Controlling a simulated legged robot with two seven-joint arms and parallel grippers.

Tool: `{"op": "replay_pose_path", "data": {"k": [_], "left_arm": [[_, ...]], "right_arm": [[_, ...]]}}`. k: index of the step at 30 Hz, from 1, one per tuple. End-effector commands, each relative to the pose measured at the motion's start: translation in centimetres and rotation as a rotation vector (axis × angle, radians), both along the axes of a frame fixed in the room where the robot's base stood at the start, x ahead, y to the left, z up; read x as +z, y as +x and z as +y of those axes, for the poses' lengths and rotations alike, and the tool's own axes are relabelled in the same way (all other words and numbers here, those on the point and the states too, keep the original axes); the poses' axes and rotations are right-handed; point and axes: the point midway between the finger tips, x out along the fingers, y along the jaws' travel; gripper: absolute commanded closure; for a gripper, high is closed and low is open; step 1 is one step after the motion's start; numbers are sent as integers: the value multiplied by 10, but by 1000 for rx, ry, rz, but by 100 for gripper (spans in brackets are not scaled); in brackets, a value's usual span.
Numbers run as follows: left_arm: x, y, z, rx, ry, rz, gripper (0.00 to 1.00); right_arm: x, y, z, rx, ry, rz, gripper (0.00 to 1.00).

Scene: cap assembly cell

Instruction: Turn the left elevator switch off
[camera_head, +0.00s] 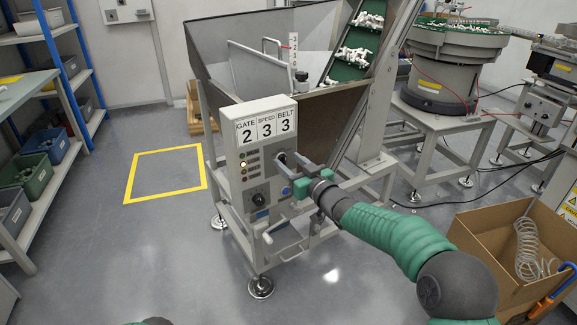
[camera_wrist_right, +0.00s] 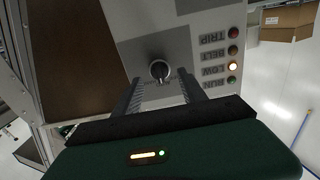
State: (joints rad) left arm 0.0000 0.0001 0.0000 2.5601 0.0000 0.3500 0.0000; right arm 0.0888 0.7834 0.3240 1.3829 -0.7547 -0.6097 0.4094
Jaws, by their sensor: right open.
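The elevator's grey control box (camera_head: 265,150) stands in the middle of the head view, with a placard reading gate 2, speed 3, belt 3. A black rotary switch (camera_wrist_right: 160,71) on its face shows in the right wrist view. My right gripper (camera_head: 288,166) is in front of the box; its fingers are open, one on each side of the switch in the wrist view. Contact with the switch cannot be told. The fingers partly hide the switch in the head view. A second dark knob (camera_head: 259,199) sits lower on the box. My left gripper is out of view.
Indicator lamps line the panel; the one marked LOW (camera_wrist_right: 233,65) glows. A handle (camera_head: 280,232) juts out below the box. A cardboard box (camera_head: 515,240) stands at lower right. Shelves (camera_head: 45,110) line the left. Floor around the yellow square (camera_head: 165,174) is clear.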

Motion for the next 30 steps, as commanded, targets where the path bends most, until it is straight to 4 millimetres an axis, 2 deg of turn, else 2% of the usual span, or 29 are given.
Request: {"op": "replay_pose_path", "data": {"k": [3, 11, 22, 30], "left_arm": [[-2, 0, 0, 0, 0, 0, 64], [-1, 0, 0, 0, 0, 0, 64], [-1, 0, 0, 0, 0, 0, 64], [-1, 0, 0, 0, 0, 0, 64]], "right_arm": [[0, 6, 4, 0, 1, -1, 51], [1, 7, 5, -1, 0, 0, 52], [1, 7, 4, -1, 1, -1, 100], [1, 7, 4, -1, -6, -5, 100]]}}
